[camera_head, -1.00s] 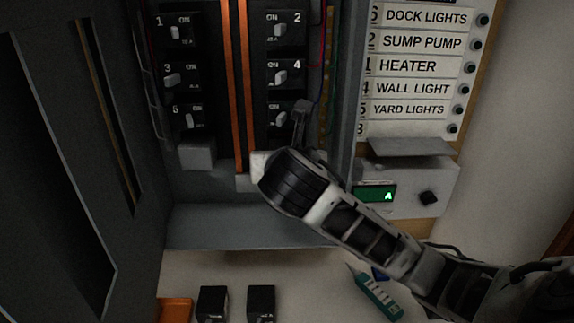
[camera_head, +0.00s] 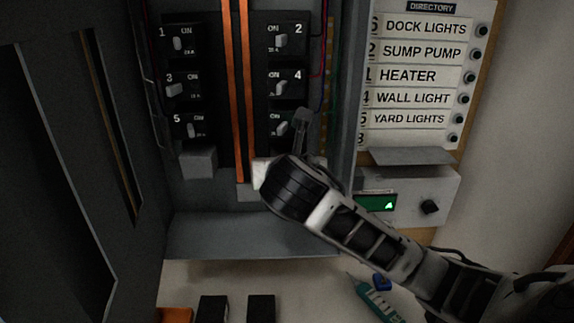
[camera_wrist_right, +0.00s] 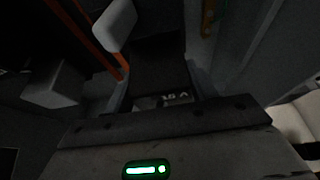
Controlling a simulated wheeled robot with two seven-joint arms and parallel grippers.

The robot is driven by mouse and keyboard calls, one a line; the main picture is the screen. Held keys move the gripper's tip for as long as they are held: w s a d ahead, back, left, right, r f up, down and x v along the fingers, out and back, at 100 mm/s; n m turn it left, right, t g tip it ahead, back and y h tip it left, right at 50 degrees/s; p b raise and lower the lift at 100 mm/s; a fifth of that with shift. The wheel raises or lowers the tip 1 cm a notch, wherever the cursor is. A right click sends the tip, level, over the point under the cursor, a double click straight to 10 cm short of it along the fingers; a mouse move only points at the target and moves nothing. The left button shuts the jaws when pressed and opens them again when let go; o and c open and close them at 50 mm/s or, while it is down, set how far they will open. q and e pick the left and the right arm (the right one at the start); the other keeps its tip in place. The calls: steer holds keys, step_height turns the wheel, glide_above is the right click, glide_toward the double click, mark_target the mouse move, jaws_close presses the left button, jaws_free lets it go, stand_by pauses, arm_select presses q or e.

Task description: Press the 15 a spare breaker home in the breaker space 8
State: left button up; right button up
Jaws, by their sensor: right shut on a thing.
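The spare breaker (camera_wrist_right: 158,62) is a dark block in the right wrist view, with a partly readable pale rating mark on the end near me. My right gripper (camera_wrist_right: 165,104) is shut on it. In the head view my right gripper (camera_head: 292,183) is at the lower right of the breaker panel (camera_head: 240,235), below the right column's third breaker (camera_head: 283,124). It hides breaker space 8 and the held breaker there, so I cannot tell how deep the breaker sits. My left gripper is not in view.
Two dark breakers (camera_head: 212,308) (camera_head: 261,308) stand below the panel beside an orange object (camera_head: 174,315). A teal tester (camera_head: 375,299) lies to the right. The open panel door (camera_head: 60,160) bounds the left. A grey block (camera_head: 198,162) sits below breaker 5.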

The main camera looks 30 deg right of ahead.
steer(key=shift+w+d, duration=0.45)
steer(key=shift+w, duration=0.25)
steer(key=shift+w+d, duration=0.4)
steer(key=shift+w, duration=0.3)
stand_by(0.3)
steer(key=o, duration=1.1)
steer(key=shift+s+a, duration=0.45)
steer(key=shift+s, duration=0.25)
steer(key=shift+s+a, duration=0.4)
steer(key=shift+s, duration=0.35)
steer(key=shift+s+a, duration=0.45)
steer(key=shift+s, duration=0.25)
